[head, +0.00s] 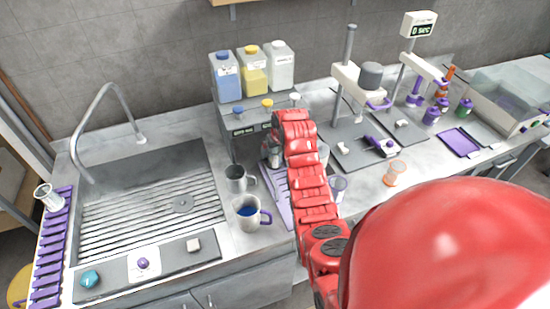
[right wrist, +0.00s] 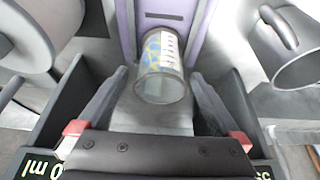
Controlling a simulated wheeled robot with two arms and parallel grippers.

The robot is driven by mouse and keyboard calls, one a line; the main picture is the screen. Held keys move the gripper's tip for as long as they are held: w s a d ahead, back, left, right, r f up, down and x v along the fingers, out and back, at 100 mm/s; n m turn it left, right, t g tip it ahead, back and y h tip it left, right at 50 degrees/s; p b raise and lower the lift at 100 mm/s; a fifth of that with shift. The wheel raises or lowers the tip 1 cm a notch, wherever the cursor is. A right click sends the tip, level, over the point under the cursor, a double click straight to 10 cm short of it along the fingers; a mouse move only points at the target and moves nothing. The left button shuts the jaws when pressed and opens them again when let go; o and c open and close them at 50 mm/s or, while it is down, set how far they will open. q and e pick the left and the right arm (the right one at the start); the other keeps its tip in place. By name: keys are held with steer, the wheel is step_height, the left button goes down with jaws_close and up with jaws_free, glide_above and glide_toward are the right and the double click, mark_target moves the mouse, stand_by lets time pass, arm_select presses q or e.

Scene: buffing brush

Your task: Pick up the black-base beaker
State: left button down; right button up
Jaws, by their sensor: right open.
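In the right wrist view a clear beaker (right wrist: 162,75) with a white scale strip and blue and yellow colour stands on a purple strip, its grey rim towards the camera. My right gripper (right wrist: 158,88) is open, its two grey fingers on either side of the beaker. In the head view my right gripper (head: 274,155) is down in front of the dispenser, partly behind my red arm. My left gripper is not in view.
The grey dispenser (head: 245,125) carries several bottles. A clear cup (head: 338,188) and an orange cup (head: 395,172) stand to the right. The sink (head: 150,190) is at the left.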

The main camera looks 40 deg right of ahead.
steer(key=shift+w+f, duration=0.2)
steer(key=shift+f, duration=0.25)
jaws_close()
